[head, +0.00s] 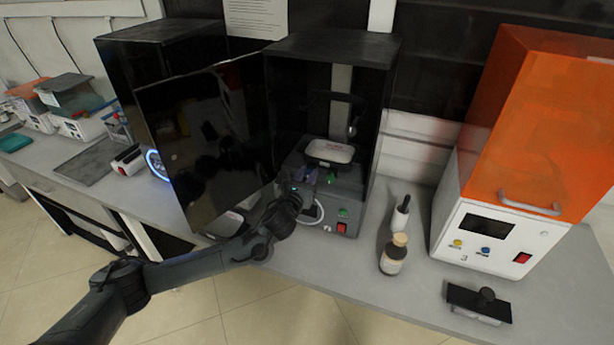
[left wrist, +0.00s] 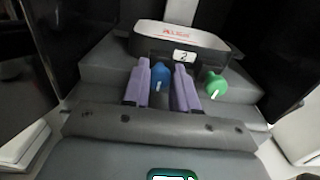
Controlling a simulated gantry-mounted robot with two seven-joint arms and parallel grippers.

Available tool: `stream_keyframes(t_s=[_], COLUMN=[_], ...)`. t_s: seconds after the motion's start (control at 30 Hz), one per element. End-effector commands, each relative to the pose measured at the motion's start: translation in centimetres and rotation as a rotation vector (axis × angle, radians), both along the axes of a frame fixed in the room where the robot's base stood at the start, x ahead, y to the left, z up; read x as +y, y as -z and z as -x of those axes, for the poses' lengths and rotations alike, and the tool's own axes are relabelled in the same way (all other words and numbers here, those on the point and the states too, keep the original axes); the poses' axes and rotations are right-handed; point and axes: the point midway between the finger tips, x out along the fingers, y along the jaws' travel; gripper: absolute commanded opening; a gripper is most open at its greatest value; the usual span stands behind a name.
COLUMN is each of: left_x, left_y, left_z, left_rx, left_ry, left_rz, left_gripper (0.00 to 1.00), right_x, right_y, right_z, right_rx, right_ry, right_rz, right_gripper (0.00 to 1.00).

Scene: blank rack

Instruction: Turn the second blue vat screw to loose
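The blue vat screw (left wrist: 160,75) is a round knob with a small white mark, in front of the vat (left wrist: 190,36) that carries a label "2". My left gripper (head: 303,177) reaches into the open black printer (head: 345,45) from the left. In the left wrist view its purple fingers (left wrist: 161,78) are apart, one on each side of the blue screw, with little gap. I cannot tell whether they touch it. A green screw (left wrist: 215,85) with a white mark sits to the right of the fingers. The right gripper is not in view.
The printer's dark door (head: 205,140) stands open on the left, close to my left arm. A brown bottle (head: 393,256) and a white bottle (head: 400,216) stand right of the printer. An orange-covered machine (head: 530,130) is farther right.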

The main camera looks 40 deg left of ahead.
Motion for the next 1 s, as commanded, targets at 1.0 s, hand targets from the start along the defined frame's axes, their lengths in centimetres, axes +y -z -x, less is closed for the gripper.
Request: stream_keyframes(t_s=[1.0], left_x=[0.1], left_y=[-0.2], left_z=[0.1], left_rx=[-0.128], left_ry=[-0.001], left_rz=[0.416], left_gripper=[0.00], right_x=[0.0], right_y=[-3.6], right_z=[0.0], right_rx=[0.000], right_ry=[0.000], right_rz=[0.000], right_gripper=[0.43])
